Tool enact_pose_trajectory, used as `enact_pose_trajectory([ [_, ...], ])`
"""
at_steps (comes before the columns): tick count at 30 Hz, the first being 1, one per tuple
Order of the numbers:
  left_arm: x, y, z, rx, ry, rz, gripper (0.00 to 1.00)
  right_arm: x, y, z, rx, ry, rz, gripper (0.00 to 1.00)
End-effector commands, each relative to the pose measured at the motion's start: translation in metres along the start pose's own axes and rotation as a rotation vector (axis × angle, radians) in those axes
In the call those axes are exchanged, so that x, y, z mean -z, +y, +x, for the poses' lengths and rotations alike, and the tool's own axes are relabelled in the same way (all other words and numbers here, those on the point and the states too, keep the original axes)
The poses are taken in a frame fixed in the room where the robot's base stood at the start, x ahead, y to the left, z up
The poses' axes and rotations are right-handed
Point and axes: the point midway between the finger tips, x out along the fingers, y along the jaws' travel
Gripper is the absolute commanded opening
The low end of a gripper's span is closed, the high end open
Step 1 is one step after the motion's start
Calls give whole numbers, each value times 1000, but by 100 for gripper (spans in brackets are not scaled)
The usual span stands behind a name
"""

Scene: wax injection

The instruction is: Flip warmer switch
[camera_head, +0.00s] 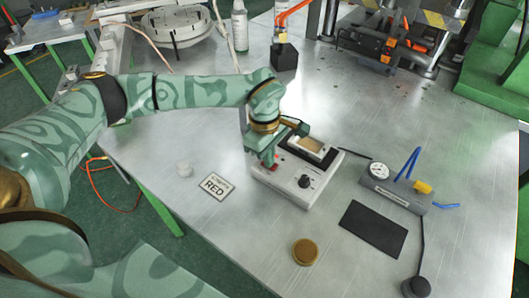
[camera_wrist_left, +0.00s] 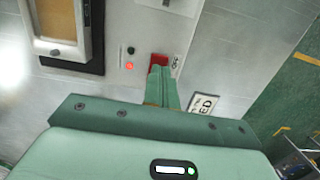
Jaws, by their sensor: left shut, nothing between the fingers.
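The warmer (camera_head: 288,191) is a pale box on the metal table with a black dial (camera_head: 304,181) on its front and an amber panel (camera_head: 311,143) on top. My left gripper (camera_head: 268,162) is shut and empty at the warmer's left end. In the left wrist view the closed fingertips (camera_wrist_left: 160,72) are right at the red switch (camera_wrist_left: 158,59) and partly cover it. I cannot tell whether they touch it. A red light (camera_wrist_left: 130,66) glows beside the switch. My right gripper is not in view.
A round brass tin (camera_head: 305,252) and a black mat (camera_head: 373,229) lie in front. A grey gauge box (camera_head: 393,192) stands to the right.

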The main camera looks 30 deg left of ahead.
Motion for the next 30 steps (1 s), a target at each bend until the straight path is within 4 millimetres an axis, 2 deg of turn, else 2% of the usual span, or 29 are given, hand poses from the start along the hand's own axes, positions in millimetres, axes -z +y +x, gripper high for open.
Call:
enact_pose_trajectory([
  [7, -2, 0, 0, 1, -3, 3, 0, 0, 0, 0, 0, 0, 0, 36],
  [11, -2, -1, -10, -3, -2, 1, 0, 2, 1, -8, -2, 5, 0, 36],
  [17, -7, -4, -52, -5, -1, -7, 0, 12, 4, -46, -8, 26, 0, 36],
  [19, -6, -3, -63, -7, 0, -7, 0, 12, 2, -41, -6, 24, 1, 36],
  [24, -6, -4, -100, -6, -1, -6, 0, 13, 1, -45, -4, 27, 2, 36],
  [30, -5, -4, -129, -2, -1, -8, 0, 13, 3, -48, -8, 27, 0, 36],
])
